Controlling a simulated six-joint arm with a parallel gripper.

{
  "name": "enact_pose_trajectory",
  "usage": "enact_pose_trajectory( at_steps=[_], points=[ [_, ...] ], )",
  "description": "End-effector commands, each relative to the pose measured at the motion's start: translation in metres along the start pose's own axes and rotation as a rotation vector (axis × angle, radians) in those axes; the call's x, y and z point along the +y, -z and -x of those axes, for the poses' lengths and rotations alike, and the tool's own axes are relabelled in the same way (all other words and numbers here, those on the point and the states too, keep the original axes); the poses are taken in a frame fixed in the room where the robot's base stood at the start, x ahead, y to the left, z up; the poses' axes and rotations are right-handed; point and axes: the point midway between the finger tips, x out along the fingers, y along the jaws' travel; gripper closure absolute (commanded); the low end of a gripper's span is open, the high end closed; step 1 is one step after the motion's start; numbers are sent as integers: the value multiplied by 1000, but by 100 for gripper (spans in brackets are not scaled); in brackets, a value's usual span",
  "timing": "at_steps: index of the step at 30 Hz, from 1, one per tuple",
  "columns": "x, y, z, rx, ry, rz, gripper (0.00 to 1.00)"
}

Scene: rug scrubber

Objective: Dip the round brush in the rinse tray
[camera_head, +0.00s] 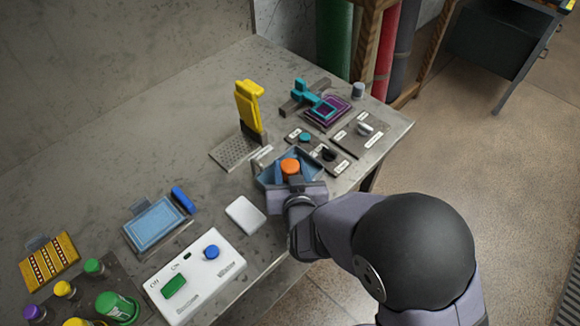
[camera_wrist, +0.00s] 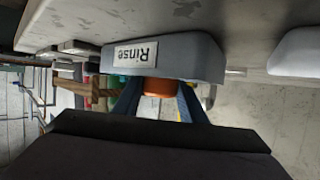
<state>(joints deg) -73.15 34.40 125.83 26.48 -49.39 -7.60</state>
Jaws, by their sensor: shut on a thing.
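The rinse tray (camera_head: 264,181) is a blue-grey open tray near the table's right front edge. In the wrist view its side wall (camera_wrist: 190,58) carries a label reading "Rinse". My gripper (camera_head: 291,172) is at the tray, and its blue fingers also show in the wrist view (camera_wrist: 159,92). It is shut on the round brush, whose orange top (camera_head: 290,166) shows between the fingers. The orange part also shows in the wrist view (camera_wrist: 159,87), against the tray. The brush's lower end is hidden, so I cannot tell how deep it sits or whether it touches the tray floor.
A yellow upright tool (camera_head: 249,105) on a grey perforated plate (camera_head: 234,152) stands behind the tray. Labelled dark holders (camera_head: 357,134) lie to the right. A white pad (camera_head: 245,214) and a white control box (camera_head: 197,275) lie to the left. The table's back left is clear.

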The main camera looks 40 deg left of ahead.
Motion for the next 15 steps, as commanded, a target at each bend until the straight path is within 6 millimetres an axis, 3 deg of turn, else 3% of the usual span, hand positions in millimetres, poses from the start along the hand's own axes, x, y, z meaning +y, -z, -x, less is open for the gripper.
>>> enact_pose_trajectory(
  at_steps=[15],
  points=[
    [-1, 22, 9, 2, 0, 0, 86]
  ],
)
